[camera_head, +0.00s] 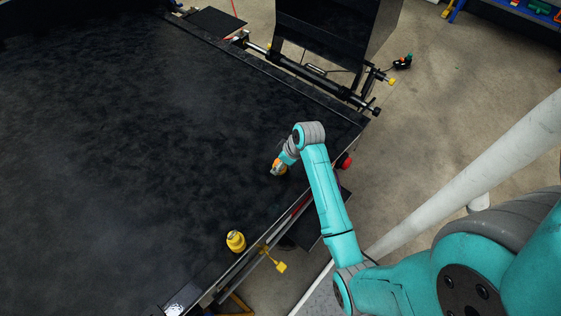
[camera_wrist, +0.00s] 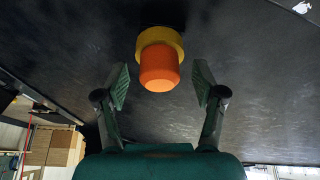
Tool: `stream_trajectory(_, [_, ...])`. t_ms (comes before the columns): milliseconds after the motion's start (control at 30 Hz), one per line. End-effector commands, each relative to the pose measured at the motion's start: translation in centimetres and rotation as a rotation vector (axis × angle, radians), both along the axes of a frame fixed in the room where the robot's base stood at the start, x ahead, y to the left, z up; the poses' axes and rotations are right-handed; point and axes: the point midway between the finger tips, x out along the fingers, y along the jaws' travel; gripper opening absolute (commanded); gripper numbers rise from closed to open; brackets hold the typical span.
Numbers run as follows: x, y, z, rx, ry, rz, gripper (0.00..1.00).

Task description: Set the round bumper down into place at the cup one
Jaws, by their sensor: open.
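The round bumper (camera_wrist: 159,72) is an orange, rounded cylinder in the wrist view. Its far end meets a yellow ring-shaped cup (camera_wrist: 160,40) on the dark surface, and it looks seated in line with it. My gripper (camera_wrist: 161,84) is open, with one finger on each side of the bumper and a visible gap on both sides. In the head view, the bumper shows as a small orange patch (camera_head: 277,166) at the end of my arm, near the trailer's right edge. My gripper hides much of it there.
A second yellow cup-like piece (camera_head: 235,241) stands on the black trailer deck (camera_head: 120,150) near its lower right edge. A yellow-handled fitting (camera_head: 279,266) and a red knob (camera_head: 345,161) stick out from that edge. The deck's left and middle are clear.

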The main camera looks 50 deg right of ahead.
Motion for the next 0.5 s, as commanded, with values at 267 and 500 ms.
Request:
stream_trajectory(267, [-0.3,-0.1,1.0,-0.001,-0.002,-0.001,0.69])
stream_trajectory(500, [-1.9,-0.6,5.0,-0.002,-0.004,-0.001,0.69])
